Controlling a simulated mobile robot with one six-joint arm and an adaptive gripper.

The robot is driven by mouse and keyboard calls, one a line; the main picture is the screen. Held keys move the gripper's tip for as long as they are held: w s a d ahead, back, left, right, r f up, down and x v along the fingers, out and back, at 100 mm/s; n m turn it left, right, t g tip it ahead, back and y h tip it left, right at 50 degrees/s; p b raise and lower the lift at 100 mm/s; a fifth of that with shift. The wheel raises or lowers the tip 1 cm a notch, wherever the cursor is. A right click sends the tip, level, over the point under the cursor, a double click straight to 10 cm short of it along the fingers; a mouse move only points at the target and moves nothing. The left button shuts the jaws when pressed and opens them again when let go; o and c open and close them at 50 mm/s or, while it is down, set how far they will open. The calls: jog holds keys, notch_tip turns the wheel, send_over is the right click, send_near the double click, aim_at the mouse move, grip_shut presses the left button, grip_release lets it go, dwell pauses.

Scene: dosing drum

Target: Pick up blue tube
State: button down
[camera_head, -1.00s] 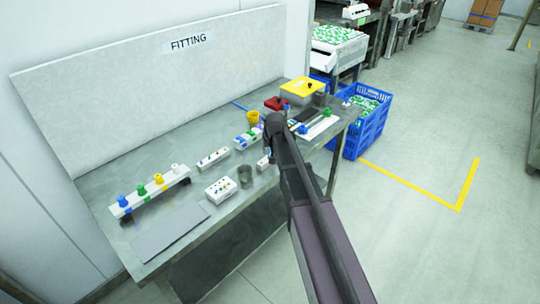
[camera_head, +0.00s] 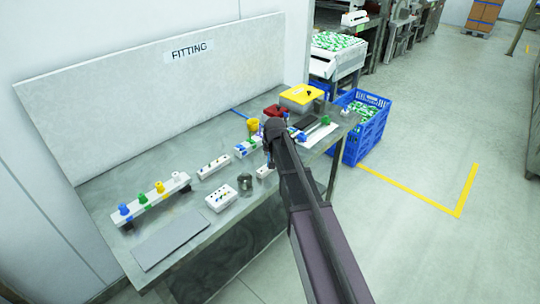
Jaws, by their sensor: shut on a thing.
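My gripper (camera_head: 269,154) is at the end of my dark arm, low over the middle of the fitting table, beside a white rack with blue and green marks (camera_head: 247,147). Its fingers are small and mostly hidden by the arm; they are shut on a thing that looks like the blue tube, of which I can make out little. Whether it is clear of the rack I cannot tell. A white rack (camera_head: 154,200) at the left end of the table carries blue, green, yellow and white capped pieces.
A grey cup (camera_head: 245,182), a white block with holes (camera_head: 221,198) and a grey mat (camera_head: 171,239) lie on the near side. A yellow cup (camera_head: 253,125), a red box (camera_head: 275,111) and a yellow-lidded box (camera_head: 301,97) stand behind. A blue crate (camera_head: 374,128) is right of the table.

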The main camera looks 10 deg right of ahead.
notch_tip(320, 180, up, 2)
jog(key=shift+r+p, duration=0.1)
jog(key=shift+p, duration=0.6)
jog(key=s+r+p, duration=0.1)
jog(key=s, duration=1.5)
jog(key=shift+a, duration=0.1)
jog(key=shift+a, duration=0.15)
